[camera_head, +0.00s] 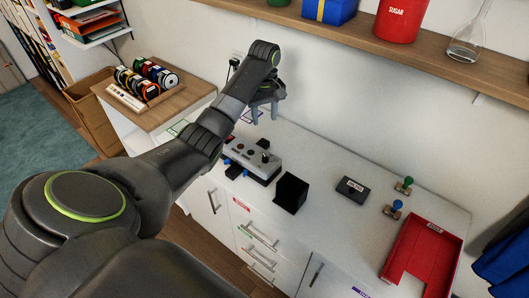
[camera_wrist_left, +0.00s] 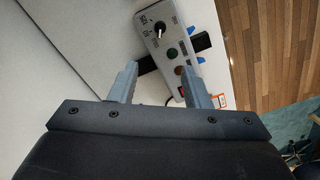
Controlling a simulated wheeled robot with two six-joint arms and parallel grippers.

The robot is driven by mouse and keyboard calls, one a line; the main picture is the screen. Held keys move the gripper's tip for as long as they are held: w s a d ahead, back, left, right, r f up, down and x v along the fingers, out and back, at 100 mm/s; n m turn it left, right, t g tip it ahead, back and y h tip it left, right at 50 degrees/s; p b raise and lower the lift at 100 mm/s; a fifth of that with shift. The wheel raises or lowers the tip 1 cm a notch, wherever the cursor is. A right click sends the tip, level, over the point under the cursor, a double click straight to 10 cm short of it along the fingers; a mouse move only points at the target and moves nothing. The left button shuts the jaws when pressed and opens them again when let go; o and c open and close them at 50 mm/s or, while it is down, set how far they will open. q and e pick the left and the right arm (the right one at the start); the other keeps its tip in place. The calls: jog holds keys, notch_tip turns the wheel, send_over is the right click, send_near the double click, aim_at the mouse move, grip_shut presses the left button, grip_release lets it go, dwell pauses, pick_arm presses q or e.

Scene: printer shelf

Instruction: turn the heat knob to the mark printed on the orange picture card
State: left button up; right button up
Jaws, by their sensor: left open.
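The grey control box (camera_head: 246,160) stands on the white counter, below my left gripper in the head view. The black heat knob (camera_head: 264,144) is at its right end. My left gripper (camera_head: 264,116) is open and empty, above the counter behind the box. Its fingertips (camera_wrist_left: 158,70) are apart from the knob. An orange-bordered label (camera_wrist_left: 222,101) shows beside the box; I cannot tell whether it is the picture card.
A black open holder (camera_head: 291,192) stands right of the box. A dark pad (camera_head: 353,189), a green stamp (camera_head: 404,185), a blue stamp (camera_head: 393,209) and a red tray (camera_head: 447,245) are farther right. A wooden shelf (camera_head: 420,52) overhangs the back. Bare counter lies between.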

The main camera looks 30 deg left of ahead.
pick_arm(q)
jog(key=p, duration=0.2)
send_near(264, 155)
notch_tip(264, 155, down, 7)
jog(key=shift+f+b, duration=0.2)
jog(key=shift+b, duration=0.15)
jog(key=shift+d+f, duration=0.1)
jog(key=shift+f, duration=0.55)
grip_shut()
